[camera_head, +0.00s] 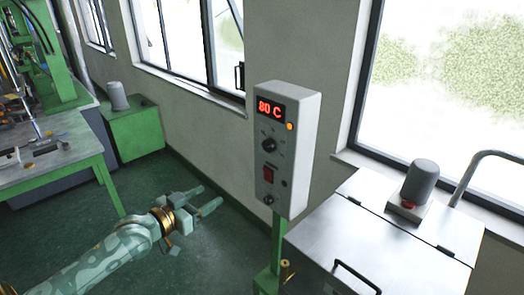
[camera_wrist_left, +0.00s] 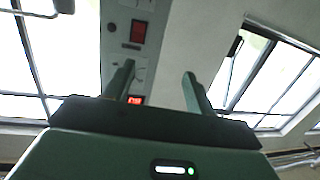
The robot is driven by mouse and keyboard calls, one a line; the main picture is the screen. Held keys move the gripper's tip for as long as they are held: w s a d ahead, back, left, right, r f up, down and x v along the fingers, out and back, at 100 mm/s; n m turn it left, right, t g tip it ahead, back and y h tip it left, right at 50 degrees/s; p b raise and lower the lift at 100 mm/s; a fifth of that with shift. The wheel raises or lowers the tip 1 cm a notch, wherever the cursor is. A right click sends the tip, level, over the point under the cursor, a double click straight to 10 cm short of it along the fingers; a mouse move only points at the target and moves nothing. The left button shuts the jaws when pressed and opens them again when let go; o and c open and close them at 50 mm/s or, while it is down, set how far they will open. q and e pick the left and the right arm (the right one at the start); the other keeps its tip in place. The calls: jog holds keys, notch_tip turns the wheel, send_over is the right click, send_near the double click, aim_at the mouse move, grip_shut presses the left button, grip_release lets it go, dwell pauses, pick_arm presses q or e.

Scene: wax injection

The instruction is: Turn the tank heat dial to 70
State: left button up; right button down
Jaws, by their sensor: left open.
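The grey control box (camera_head: 297,155) stands on a green post at the centre of the head view. Its red display (camera_head: 270,109) reads 80 C. A black round dial (camera_head: 269,145) sits below the display; its exact pointer angle is too small to tell. My left gripper (camera_head: 208,203) is open and empty, left of the box and lower than the dial, apart from it. In the left wrist view the two fingers of the left gripper (camera_wrist_left: 156,80) are spread, one overlapping the box panel (camera_wrist_left: 115,40). The dial is not clear there. My right gripper is not in view.
On the box are a red switch (camera_head: 268,174), a lower knob (camera_head: 268,200) and an orange lamp (camera_head: 290,126). A metal-lidded tank (camera_head: 375,235) stands to the right. A workbench (camera_head: 70,155) is at the left. Green floor (camera_head: 200,260) lies open under my left arm.

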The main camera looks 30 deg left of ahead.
pick_arm(q)
jog(key=d+r+m+h, duration=0.2)
jog(key=d+r, duration=0.2)
jog(key=r, duration=0.5)
jog(key=p, duration=0.3)
send_near(266, 146)
jog(key=shift+t, duration=0.4)
jog(key=x, duration=0.7)
jog(key=shift+w+d+f, duration=0.15)
jog(key=shift+w+f, duration=0.1)
jog(key=shift+w+d, duration=0.1)
jog(key=shift+w, duration=0.25)
jog(key=c, duration=1)
jog(key=shift+o, duration=0.2)
